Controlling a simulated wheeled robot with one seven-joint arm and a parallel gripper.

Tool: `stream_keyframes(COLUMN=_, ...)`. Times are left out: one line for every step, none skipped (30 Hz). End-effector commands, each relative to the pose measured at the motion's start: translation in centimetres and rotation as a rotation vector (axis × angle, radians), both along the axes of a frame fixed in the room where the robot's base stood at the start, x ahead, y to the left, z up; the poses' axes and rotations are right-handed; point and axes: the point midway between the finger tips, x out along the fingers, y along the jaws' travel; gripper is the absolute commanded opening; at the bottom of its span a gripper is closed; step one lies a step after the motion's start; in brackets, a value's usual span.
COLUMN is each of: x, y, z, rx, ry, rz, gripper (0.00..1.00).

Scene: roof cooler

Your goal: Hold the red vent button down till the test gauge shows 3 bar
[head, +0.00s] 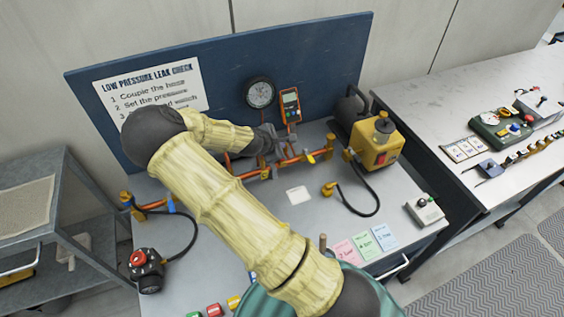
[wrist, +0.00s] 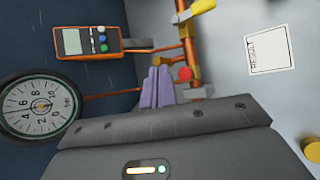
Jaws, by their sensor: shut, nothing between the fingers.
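The red vent button (wrist: 185,74) shows in the wrist view on the orange pipework, just right of my fingertips. My gripper (wrist: 157,73) is shut and empty, its purple fingers together. The tips are close beside the button; I cannot tell whether they touch it. In the head view my gripper (head: 265,140) is over the pipe at the back of the bench, and I cannot make out the button there. The round dial gauge (head: 260,93) hangs on the blue board; it also shows in the wrist view (wrist: 40,105), turned sideways. Its exact reading is unclear.
An orange handheld meter (head: 290,104) hangs right of the dial. A yellow boxed unit (head: 376,143) stands right of the pipe. A white card (head: 299,195) lies on the bench. A black device with a red knob (head: 146,270) is at front left. Coloured cards (head: 364,246) lie at front right.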

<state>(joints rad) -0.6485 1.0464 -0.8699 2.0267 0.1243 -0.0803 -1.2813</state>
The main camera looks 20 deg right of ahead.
Motion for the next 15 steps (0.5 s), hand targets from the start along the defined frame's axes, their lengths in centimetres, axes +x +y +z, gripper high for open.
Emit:
stream_keyframes(x=0.0, y=0.0, z=-1.2, rx=0.0, ry=0.0, rz=0.0, gripper=0.0)
stream_keyframes(x=0.0, y=0.0, z=-1.4, rx=0.0, ry=0.001, rz=0.001, gripper=0.0)
stream_keyframes(x=0.0, y=0.0, z=-1.8, rx=-0.001, ry=0.001, rz=0.001, gripper=0.0)
stream_keyframes(x=0.0, y=0.0, z=-2.1, rx=-0.001, ry=0.001, rz=0.001, gripper=0.0)
stream_keyframes(x=0.0, y=0.0, z=-2.4, rx=-0.001, ry=0.001, rz=0.001, gripper=0.0)
stream_keyframes(x=0.0, y=0.0, z=-2.7, rx=-0.001, ry=0.001, rz=0.001, gripper=0.0)
stream_keyframes(x=0.0, y=0.0, z=-2.8, rx=0.0, ry=0.001, rz=0.001, gripper=0.0)
stream_keyframes(x=0.0, y=0.0, z=-3.0, rx=0.0, ry=0.0, rz=0.002, gripper=0.0)
stream_keyframes(x=0.0, y=0.0, z=-3.1, rx=0.001, ry=-0.001, rz=0.001, gripper=0.0)
stream_keyframes(x=0.0, y=0.0, z=-3.2, rx=0.001, ry=-0.001, rz=0.001, gripper=0.0)
stream_keyframes(x=0.0, y=0.0, z=-3.2, rx=0.001, ry=-0.001, rz=0.001, gripper=0.0)
stream_keyframes(x=0.0, y=0.0, z=-3.2, rx=0.001, ry=-0.001, rz=0.001, gripper=0.0)
stream_keyframes(x=0.0, y=0.0, z=-3.2, rx=0.001, ry=-0.001, rz=0.001, gripper=0.0)
stream_keyframes(x=0.0, y=0.0, z=-3.2, rx=0.001, ry=-0.001, rz=0.001, gripper=0.0)
stream_keyframes(x=0.0, y=0.0, z=-3.2, rx=0.001, ry=-0.001, rz=0.001, gripper=0.0)
